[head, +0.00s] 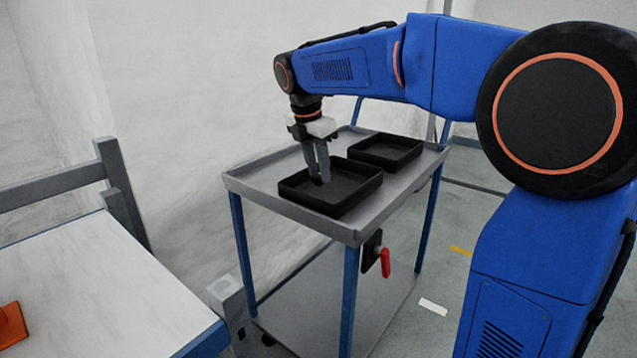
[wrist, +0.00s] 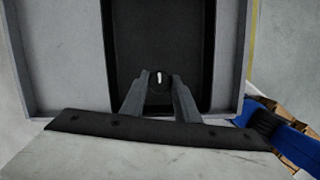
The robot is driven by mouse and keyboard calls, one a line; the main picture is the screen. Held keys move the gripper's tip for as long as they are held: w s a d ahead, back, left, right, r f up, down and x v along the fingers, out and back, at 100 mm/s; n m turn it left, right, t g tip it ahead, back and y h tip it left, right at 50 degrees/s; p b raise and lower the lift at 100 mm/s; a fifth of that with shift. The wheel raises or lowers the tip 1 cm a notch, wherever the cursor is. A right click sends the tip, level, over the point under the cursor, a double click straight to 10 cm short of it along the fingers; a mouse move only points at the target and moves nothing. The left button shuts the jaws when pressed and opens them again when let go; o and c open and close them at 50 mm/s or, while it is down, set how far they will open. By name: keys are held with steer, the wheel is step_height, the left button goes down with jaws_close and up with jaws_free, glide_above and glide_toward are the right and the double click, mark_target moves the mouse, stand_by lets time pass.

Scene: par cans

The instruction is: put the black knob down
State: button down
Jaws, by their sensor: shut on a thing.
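The black knob (wrist: 159,79) is small and round with a white pointer mark, and it sits between my fingertips in the wrist view. My gripper (head: 319,179) is shut on it, pointing down into the near black tray (head: 318,204) on the grey cart. In the head view the knob is a small dark shape at the fingertips, hard to tell from the tray. The fingers also show in the wrist view (wrist: 160,88), with the tray's dark floor behind them. I cannot tell whether the knob touches the floor.
A second black tray (head: 385,165) stands behind and to the right on the cart top (head: 270,175), which has a raised rim. A red handle (head: 385,262) hangs at the cart's side. A white-topped bench (head: 90,290) with an orange object (head: 12,325) is at the left.

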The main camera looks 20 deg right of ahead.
mark_target(317, 175)
steer(key=shift+f, duration=1.85)
steer(key=shift+f, duration=0.15)
steer(key=c, duration=1.4)
jaws_free()
steer(key=shift+o, duration=0.2)
